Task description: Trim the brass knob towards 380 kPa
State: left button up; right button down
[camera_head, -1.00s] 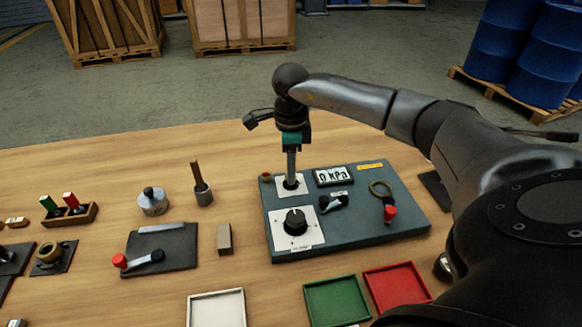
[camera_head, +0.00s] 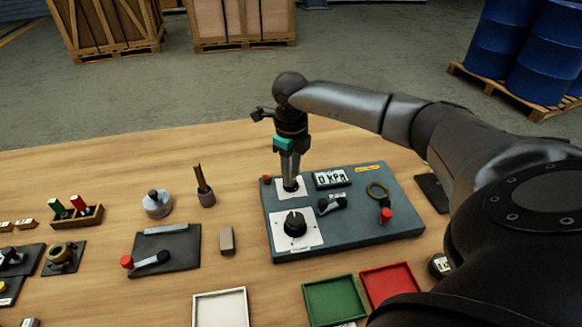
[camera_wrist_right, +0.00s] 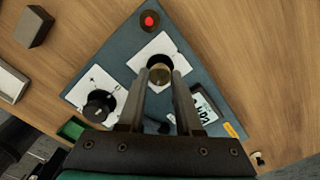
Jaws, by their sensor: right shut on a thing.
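The brass knob (camera_wrist_right: 159,74) sits on a white plate on the blue-grey panel (camera_head: 350,235) and shows between the fingertips in the wrist view. My right gripper (camera_head: 290,183) points down over the panel's back left corner, and its two fingers (camera_wrist_right: 160,80) are shut on the knob. In the head view the fingers mostly hide the knob. My left gripper is not in view.
Green (camera_head: 335,321) and red (camera_head: 366,283) trays lie in front. Bare wood shows behind the panel.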

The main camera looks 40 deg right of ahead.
dwell(0.3)
jog(key=c, duration=0.6)
grip_release()
notch_tip(320, 180, up, 15)
jog(key=shift+r+p, duration=0.15)
jog(key=shift+p, duration=0.6)
